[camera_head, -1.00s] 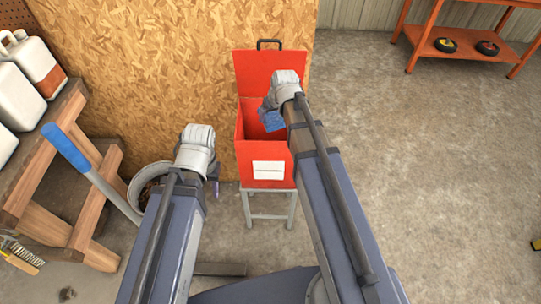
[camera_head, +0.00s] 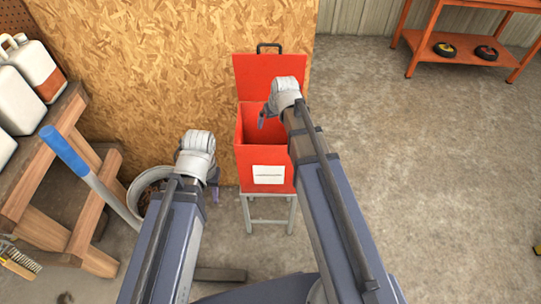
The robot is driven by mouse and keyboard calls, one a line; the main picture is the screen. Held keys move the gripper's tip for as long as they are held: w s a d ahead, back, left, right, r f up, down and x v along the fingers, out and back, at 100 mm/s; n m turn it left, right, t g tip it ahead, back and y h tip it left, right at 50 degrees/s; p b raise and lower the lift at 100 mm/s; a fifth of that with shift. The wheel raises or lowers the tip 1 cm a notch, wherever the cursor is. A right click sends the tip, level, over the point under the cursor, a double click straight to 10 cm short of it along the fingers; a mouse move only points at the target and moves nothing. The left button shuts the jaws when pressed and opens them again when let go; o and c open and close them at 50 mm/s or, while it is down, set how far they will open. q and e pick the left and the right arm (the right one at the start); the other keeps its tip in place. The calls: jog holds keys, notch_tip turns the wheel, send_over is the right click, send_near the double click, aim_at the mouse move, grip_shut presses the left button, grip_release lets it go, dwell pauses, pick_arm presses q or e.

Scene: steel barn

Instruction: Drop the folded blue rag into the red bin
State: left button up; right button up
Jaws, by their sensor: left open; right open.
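The red bin (camera_head: 247,165) stands on a small grey stand against the wooden wall, its lid raised at the back and a white label on its front. My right gripper (camera_head: 262,122) is over the bin's opening, open, with no rag showing in it. The blue rag is not visible; the part of the bin's inside that I can see looks red and empty, and its bottom is hidden. My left gripper (camera_head: 214,192) is low, left of the bin, mostly hidden behind its own wrist, open and apart from the bin.
A wooden bench (camera_head: 40,140) with white jugs (camera_head: 35,65) is at the left. A blue-handled tool (camera_head: 68,152) leans by a metal bucket (camera_head: 135,190). An orange shelf (camera_head: 420,55) stands at the back right.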

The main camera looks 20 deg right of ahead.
jog(key=p+v, duration=0.6)
jog(key=v, duration=0.1)
jog(key=shift+r, duration=0.15)
jog(key=shift+s, duration=0.1)
dwell(0.3)
jog(key=s+a+n+g+h, duration=0.1)
jog(key=s+a+g, duration=0.1)
jog(key=s+a, duration=0.5)
jog(key=s+a+f+n+g, duration=0.1)
jog(key=s+a, duration=0.5)
jog(key=s, duration=0.6)
jog(key=shift+s+a+f+n+g+h, duration=0.3)
jog(key=shift+a+g+h, duration=0.1)
jog(key=shift+g, duration=0.5)
